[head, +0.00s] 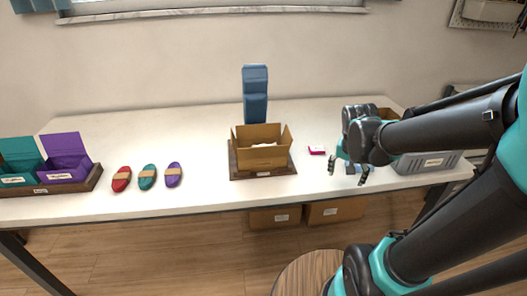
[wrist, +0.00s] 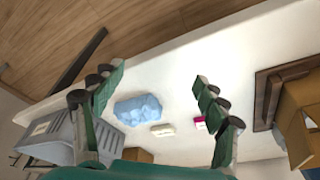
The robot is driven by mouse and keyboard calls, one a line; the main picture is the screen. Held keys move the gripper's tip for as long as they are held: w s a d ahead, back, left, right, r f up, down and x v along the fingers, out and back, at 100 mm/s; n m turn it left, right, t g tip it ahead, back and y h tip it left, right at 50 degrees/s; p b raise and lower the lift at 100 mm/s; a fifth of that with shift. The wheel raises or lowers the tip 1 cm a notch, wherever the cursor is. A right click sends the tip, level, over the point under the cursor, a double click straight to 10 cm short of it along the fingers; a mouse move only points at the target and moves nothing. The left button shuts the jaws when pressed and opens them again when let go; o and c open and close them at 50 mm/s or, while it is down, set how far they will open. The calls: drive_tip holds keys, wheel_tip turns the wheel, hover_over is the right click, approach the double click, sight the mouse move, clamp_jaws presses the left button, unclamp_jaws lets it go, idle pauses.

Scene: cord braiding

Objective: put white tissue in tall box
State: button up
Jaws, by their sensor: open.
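A small white pack (wrist: 163,130), which looks like the white tissue, lies on the table between my open fingers in the wrist view. In the head view my gripper hides it. My gripper (head: 348,176) is open and empty above the right part of the table; its fingers also show in the wrist view (wrist: 165,85). An open cardboard box (head: 262,156) stands on a brown tray (head: 236,174) left of my gripper, with something pale inside; it also shows in the wrist view (wrist: 302,130). I cannot tell for sure whether it is the tall box.
A light-blue lumpy thing (wrist: 140,108) and a magenta-and-white pack (wrist: 200,123) lie beside the white pack. A grey crate (head: 428,162) stands right. A tall blue object (head: 255,93) stands behind the box. Red, teal and purple bundles (head: 147,177) lie left.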

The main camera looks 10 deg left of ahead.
drive_tip(key=shift+s+d+f+n, duration=0.55)
drive_tip(key=shift+s+f+n, duration=0.15)
drive_tip(key=shift+s+f, duration=0.15)
drive_tip(key=s+d+f+n+t+y, duration=0.1)
drive_tip(key=s+f+n, duration=0.2)
drive_tip(key=s+f, duration=0.1)
drive_tip(key=shift+s, duration=0.7)
